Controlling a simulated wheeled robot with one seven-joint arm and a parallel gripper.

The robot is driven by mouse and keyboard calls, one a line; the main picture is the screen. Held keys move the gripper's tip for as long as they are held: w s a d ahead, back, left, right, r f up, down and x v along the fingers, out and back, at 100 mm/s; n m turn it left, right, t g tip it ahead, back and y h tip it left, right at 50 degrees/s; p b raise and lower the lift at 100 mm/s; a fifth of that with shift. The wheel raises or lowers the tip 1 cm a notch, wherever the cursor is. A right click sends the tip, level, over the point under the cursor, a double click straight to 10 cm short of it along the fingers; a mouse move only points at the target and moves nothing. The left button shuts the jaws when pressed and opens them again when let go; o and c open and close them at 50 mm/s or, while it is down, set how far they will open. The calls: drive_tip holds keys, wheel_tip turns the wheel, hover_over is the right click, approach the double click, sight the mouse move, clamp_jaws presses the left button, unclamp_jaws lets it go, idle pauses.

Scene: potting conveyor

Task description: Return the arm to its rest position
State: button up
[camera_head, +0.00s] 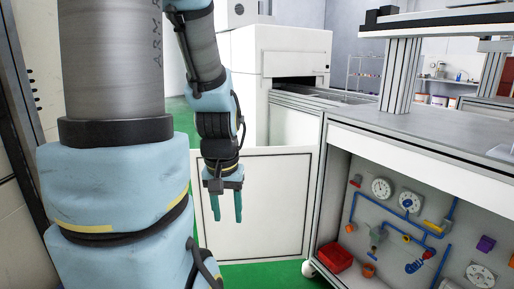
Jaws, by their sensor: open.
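My gripper (228,206) hangs at the end of my arm, left of the middle in the head view. Its two green fingers point down and stand apart, with nothing between them. It is in front of a white cabinet panel (275,205) and touches nothing that I can see. My arm's large grey and light-blue links fill the left of the view. They hide part of what stands behind them.
A grey workbench (425,137) stands at the right, with a panel of gauges and blue pipes (400,225) beneath it. A red box (334,257) sits at its foot. A white machine (290,50) with a conveyor stands behind. Green floor (262,275) shows below.

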wheel_tip(320, 180, up, 21)
drive_tip(key=p, duration=1.9)
